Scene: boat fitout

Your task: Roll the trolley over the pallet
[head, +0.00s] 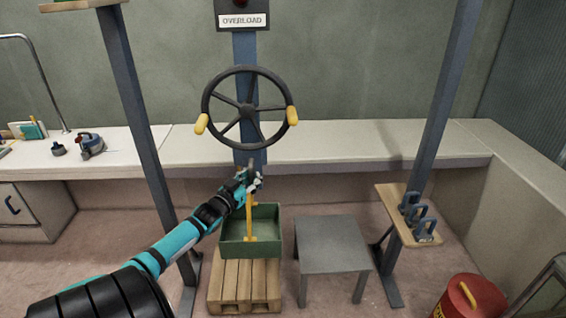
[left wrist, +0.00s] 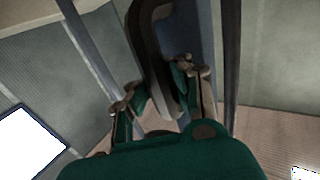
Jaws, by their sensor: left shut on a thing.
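The wooden pallet (head: 231,292) lies on the floor at lower centre in the head view. A green crate (head: 238,246) with an upright yellow bar (head: 250,214) stands on it. My left gripper (head: 251,180) is above the crate, in front of the blue post. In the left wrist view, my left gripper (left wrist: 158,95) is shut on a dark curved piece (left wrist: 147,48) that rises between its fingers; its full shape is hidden. I cannot make out a trolley in either view. My right gripper is not in view.
A black handwheel (head: 248,108) with yellow knobs is on the blue post (head: 245,52) under an OVERLOAD sign (head: 243,20). A grey table (head: 332,245) stands right of the pallet. Slanted frame legs (head: 140,110) flank both. A shelf (head: 397,213) holds blue shackles; a red canister (head: 470,297) is at lower right.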

